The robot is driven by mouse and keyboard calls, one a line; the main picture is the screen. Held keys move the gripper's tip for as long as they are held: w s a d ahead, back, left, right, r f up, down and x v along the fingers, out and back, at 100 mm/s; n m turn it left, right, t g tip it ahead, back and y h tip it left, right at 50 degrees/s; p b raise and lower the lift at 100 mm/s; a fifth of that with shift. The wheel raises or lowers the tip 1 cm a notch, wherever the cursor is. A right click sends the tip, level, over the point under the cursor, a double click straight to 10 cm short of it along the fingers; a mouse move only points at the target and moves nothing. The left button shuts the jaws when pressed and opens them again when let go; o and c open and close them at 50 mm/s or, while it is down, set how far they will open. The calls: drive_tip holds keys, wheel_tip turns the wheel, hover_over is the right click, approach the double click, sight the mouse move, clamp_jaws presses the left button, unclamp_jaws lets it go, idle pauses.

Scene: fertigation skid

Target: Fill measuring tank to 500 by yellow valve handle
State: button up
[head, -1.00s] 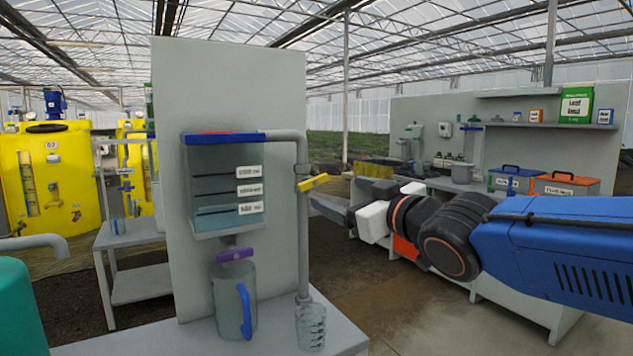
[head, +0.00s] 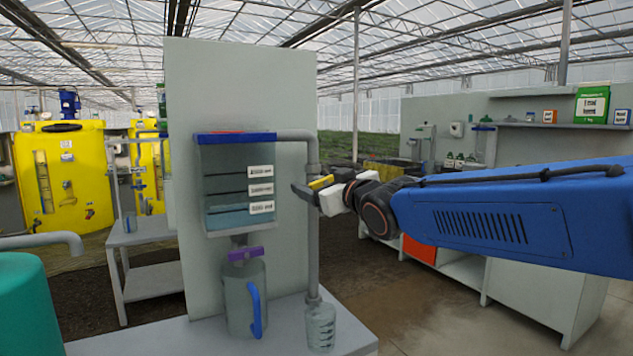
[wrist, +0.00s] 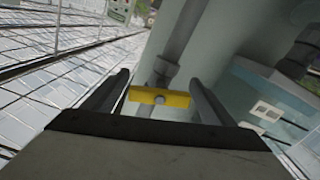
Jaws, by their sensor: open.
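The measuring tank (head: 225,185) is a clear box with a blue rim on the grey panel. Its water surface lies near the lowest of its three labels; the label text is too small to read surely. The yellow valve handle (head: 321,183) sits on the grey pipe right of the tank. In the wrist view the yellow handle (wrist: 160,97) lies crosswise between the two fingers, with a finger near each end. My gripper (wrist: 160,95) is open around the handle; I cannot tell whether a finger touches it. In the head view my gripper (head: 308,190) partly covers the valve.
A purple handle (head: 246,253) is below the tank, above a clear jug (head: 240,300) with a blue grip. A small ribbed clear cup (head: 320,325) stands under the pipe's lower end. The grey panel (head: 240,85) is close behind the valve.

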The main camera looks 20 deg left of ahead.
drive_tip(key=shift+w+a, duration=0.45)
drive_tip(key=shift+a, duration=0.1)
drive_tip(key=c, duration=1.1)
drive_tip(key=shift+o, duration=0.2)
drive_tip(key=shift+m, duration=1.8)
drive_tip(key=o, duration=1.1)
drive_tip(key=shift+c, duration=0.2)
drive_tip(key=v, duration=1.7)
drive_tip(key=shift+s, duration=0.2)
